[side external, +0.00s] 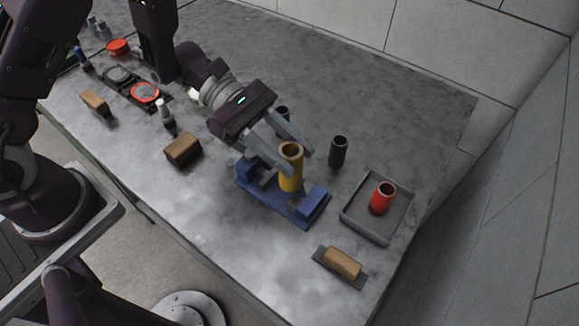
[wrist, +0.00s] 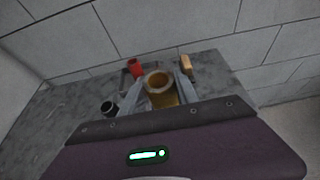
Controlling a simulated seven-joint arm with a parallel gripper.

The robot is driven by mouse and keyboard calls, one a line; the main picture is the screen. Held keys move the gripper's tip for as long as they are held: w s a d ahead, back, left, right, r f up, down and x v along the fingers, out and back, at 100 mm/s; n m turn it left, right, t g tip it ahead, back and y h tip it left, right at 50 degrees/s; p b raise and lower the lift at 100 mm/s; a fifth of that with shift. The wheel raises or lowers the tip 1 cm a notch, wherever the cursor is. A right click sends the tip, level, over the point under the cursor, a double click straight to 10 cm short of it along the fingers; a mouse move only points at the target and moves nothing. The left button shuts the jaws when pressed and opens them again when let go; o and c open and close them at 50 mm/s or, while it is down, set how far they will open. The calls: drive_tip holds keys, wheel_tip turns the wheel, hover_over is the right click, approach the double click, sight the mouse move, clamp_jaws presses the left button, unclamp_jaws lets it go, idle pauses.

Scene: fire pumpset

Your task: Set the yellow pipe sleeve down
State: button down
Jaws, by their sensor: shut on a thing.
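The yellow pipe sleeve (side external: 290,167) is an upright hollow cylinder over the blue vise-like fixture (side external: 283,205). I cannot tell whether its lower end touches the fixture. My gripper (side external: 290,150) is shut on the sleeve, with a finger on either side of it. In the wrist view the sleeve (wrist: 161,90) shows its open top between the two fingers. The sleeve's lower part and the middle of the fixture are partly hidden.
A grey tray (side external: 346,218) holding a red sleeve (side external: 382,198) stands to the right. A black cylinder (side external: 338,152) stands behind, and a wood-topped block (side external: 342,263) lies in front. A brown block (side external: 182,150) is to the left. The far right of the table is clear.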

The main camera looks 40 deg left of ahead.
drive_tip(key=shift+f, duration=1.7)
drive_tip(key=c, duration=0.9)
unclamp_jaws()
drive_tip(key=shift+f, duration=0.1)
